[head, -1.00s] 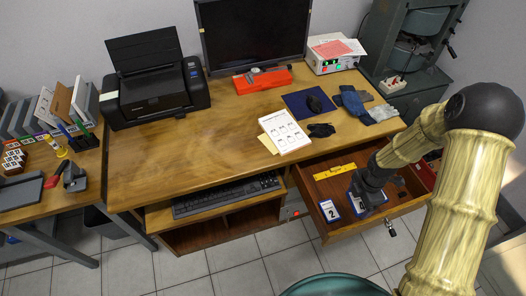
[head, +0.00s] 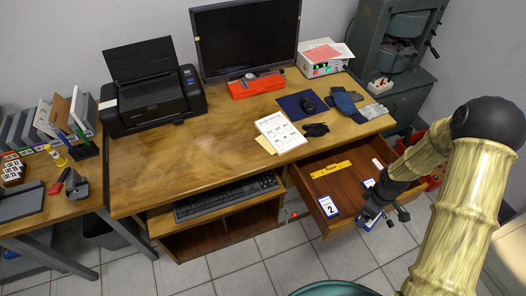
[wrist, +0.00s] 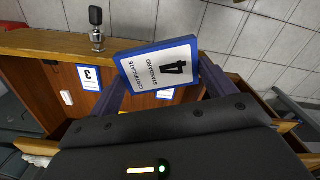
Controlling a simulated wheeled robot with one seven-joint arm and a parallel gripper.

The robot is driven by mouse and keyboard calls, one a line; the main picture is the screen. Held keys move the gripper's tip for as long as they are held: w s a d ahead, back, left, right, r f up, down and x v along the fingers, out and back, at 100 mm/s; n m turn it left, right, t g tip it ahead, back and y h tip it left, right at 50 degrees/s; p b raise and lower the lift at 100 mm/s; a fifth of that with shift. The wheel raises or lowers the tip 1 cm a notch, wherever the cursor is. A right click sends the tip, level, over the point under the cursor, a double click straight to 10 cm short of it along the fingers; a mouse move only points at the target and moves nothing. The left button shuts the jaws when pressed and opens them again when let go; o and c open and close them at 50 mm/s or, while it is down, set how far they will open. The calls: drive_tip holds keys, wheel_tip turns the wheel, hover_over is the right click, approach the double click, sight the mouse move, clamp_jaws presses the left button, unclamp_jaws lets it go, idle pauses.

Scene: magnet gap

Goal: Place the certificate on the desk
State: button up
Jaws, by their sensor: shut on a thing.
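The certificate (wrist: 160,68) is a white card with a blue border, printed "STANDARD CERTIFICATE" and a large 4. In the wrist view it sits between the two fingers of my gripper (wrist: 163,82), which is shut on it. In the head view my gripper (head: 373,212) is at the front edge of the open drawer, and a blue and white part of the certificate (head: 371,223) shows below the fingers. The wooden desk (head: 200,150) is to the left and behind, with its top above the drawer.
The open drawer (head: 348,225) holds a yellow ruler (head: 331,170), a card marked 2 (head: 328,207) and a card marked 3 (wrist: 90,78). On the desk are a printer (head: 150,90), monitor, red instrument, papers (head: 280,132) and mouse pad. The desk's left-middle top is clear.

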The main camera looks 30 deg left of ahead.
drive_tip(key=d+f+m+b, duration=0.4)
drive_tip(key=d+f+m, duration=0.2)
drive_tip(key=m, duration=0.8)
drive_tip(key=shift+w+d+m, duration=0.35)
drive_tip(key=shift+d+m, duration=0.05)
drive_tip(key=shift+d, duration=0.25)
drive_tip(key=shift+d, duration=0.15)
